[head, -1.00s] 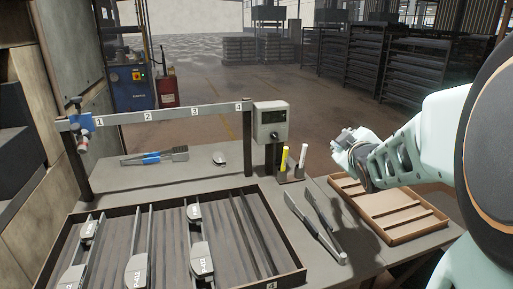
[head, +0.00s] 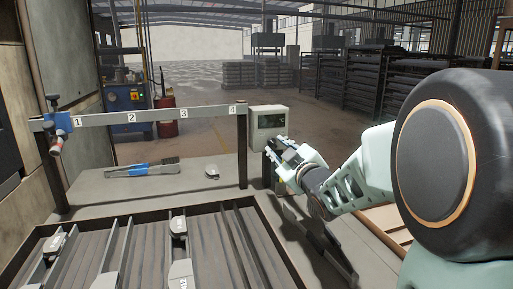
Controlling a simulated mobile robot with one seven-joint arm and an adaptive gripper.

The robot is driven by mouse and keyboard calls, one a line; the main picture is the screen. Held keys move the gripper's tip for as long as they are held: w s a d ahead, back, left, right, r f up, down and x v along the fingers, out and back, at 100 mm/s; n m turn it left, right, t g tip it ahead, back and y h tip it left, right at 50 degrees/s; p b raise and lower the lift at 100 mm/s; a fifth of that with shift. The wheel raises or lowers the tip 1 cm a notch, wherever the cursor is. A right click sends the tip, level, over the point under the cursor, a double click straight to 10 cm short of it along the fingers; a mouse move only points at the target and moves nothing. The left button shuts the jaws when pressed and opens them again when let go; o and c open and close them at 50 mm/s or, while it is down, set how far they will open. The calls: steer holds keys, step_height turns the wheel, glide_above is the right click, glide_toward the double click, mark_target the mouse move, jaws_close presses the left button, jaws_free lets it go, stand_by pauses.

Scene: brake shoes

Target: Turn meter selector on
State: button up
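The meter (head: 266,130) is a grey box with a dark display, mounted at the right end of the numbered rail, beside the "4" label. Its selector, a dark knob low on the front, is hidden behind my gripper in this view. My gripper (head: 276,150) is at the lower right of the meter's front, with its fingertips at or very near the knob's place. I cannot tell whether they touch the knob or how wide they are apart.
The rail (head: 155,116) stands on dark posts above the bench. A blue-handled brush (head: 142,169) and a small round metal piece (head: 212,172) lie behind the dark tray (head: 262,262) of brake shoes. Long tongs (head: 318,245) and a wooden tray (head: 388,226) lie partly under my arm.

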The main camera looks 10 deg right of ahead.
mark_target(273, 142)
steer(key=shift+w+a, duration=0.15)
steer(key=shift+w, duration=0.6)
steer(key=shift+w+a, duration=0.15)
steer(key=shift+w, duration=0.6)
jaws_close()
